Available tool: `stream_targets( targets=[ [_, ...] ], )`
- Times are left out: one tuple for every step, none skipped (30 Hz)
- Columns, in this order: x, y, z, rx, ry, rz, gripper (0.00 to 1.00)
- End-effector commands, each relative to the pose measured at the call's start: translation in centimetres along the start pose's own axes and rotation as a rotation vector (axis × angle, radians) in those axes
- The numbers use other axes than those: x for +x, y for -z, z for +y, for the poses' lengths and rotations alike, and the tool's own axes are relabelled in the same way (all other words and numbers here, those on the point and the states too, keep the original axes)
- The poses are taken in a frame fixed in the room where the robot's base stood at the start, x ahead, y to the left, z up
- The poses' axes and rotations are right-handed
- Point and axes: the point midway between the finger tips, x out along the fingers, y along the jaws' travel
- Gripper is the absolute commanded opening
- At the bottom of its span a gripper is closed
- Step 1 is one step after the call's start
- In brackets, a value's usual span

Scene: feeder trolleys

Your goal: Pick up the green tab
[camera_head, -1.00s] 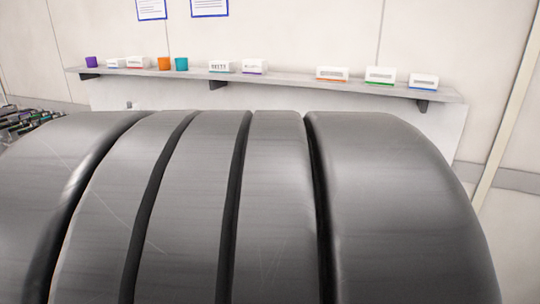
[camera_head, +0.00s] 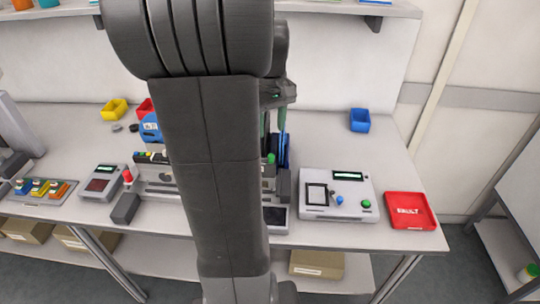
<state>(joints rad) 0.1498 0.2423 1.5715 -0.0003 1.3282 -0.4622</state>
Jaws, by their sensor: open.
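My gripper (camera_head: 274,128) shows only in part, just right of my large grey arm link. It points down over the machine in the middle of the bench, with two thin fingers apart. A small green piece (camera_head: 271,158) shows below it at the edge of my arm; I cannot tell whether it is the green tab. A blue reel (camera_head: 285,152) stands just right of the gripper. My arm hides much of the machine.
A grey device with a screen and green button (camera_head: 366,204), a red tray (camera_head: 411,211) and a blue bin (camera_head: 360,120) are at right. At left are a yellow bin (camera_head: 114,109) and a device with a red button (camera_head: 127,175). Cardboard boxes (camera_head: 318,263) sit below.

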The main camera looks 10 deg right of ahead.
Motion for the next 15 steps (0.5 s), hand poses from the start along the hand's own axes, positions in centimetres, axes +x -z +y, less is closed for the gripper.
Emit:
stream_targets(
  targets=[
    [1.1,-0.1,0.0,0.0,0.002,-0.004,0.43],
    [1.6,-0.1,0.0,0.0,0.002,-0.005,0.43],
    [2.2,0.0,0.0,0.0,0.002,-0.003,0.43],
    [2.5,-0.1,0.0,0.0,0.002,-0.003,0.43],
    [2.9,-0.1,0.0,0.0,0.001,-0.002,0.43],
    [3.2,-0.1,0.0,0.0,0.001,-0.002,0.43],
    [3.4,0.0,0.0,0.0,0.001,-0.002,0.43],
    [3.5,0.0,0.0,0.0,0.001,-0.001,0.43],
    [3.7,0.0,0.0,0.0,0.0,0.0,0.43],
    [3.9,-0.1,0.0,0.0,0.001,-0.001,0.43],
    [4.2,-0.1,-0.1,0.001,0.001,-0.002,0.43],
    [4.6,-0.2,-0.1,0.001,0.002,-0.003,0.43],
    [5.0,-0.3,-0.1,0.001,0.002,-0.003,0.43],
    [5.5,-0.3,-0.1,0.001,0.002,-0.004,0.43],
    [6.2,-0.5,-0.1,0.001,0.003,-0.005,0.43]
  ],
)
